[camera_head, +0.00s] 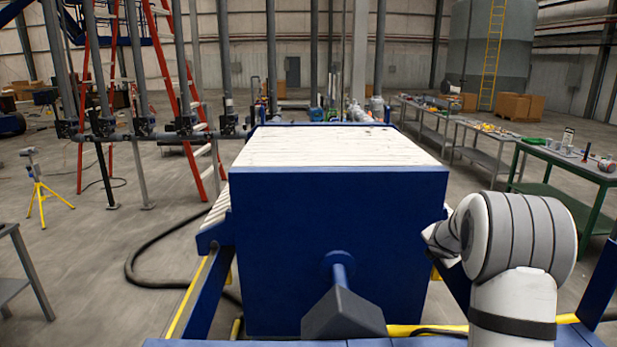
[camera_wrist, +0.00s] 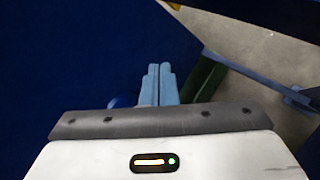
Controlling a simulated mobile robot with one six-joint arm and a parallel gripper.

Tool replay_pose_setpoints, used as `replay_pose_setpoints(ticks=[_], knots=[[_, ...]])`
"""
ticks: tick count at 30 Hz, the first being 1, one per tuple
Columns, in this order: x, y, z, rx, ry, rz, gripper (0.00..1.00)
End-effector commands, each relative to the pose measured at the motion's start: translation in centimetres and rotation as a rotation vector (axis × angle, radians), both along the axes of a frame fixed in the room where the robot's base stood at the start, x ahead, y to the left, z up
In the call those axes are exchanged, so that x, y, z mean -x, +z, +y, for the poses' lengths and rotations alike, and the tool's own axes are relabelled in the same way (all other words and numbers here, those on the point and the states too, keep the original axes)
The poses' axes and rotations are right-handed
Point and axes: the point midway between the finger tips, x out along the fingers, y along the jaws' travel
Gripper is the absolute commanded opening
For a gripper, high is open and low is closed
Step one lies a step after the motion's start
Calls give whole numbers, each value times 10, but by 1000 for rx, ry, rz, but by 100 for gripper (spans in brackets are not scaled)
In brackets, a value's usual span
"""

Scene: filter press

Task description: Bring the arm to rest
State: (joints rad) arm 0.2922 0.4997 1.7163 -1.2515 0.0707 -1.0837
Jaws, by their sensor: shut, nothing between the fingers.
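My arm (camera_head: 520,235) is at the lower right of the head view, bent beside the right edge of the press's blue end block. Its far part passes behind its own large joint and the block, so my gripper does not show in the head view. In the wrist view my gripper (camera_wrist: 158,76) has its two light blue fingers together with nothing between them. Dark blue surfaces lie beyond the fingers on the left, and grey floor shows at upper right. Whether the fingers touch any surface I cannot tell.
The filter press's blue end block (camera_head: 300,230) fills the centre, with white plates (camera_head: 340,147) behind it. A green workbench (camera_head: 560,165) stands at right. A black hose (camera_head: 150,262) and yellow tripod (camera_head: 44,195) are at left. Open floor lies at left.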

Motion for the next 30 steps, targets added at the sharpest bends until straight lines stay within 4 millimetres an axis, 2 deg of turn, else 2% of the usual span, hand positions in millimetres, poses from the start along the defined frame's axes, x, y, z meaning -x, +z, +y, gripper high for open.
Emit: replay_pose_setpoints(ticks=[1,3,6,11,15,21,27,28,30], knots=[[20,20,11,-78,-104,-29,0],[49,36,23,-196,-258,-58,0],[96,52,43,-369,-475,-92,0],[181,62,80,-639,-818,-113,0],[259,57,119,-858,-1112,-94,0],[352,42,169,-1080,-1459,-18,0],[424,27,212,-1216,-1729,84,0],[430,20,215,-1228,-1753,92,0],[427,3,213,-1238,-1731,74,0]])
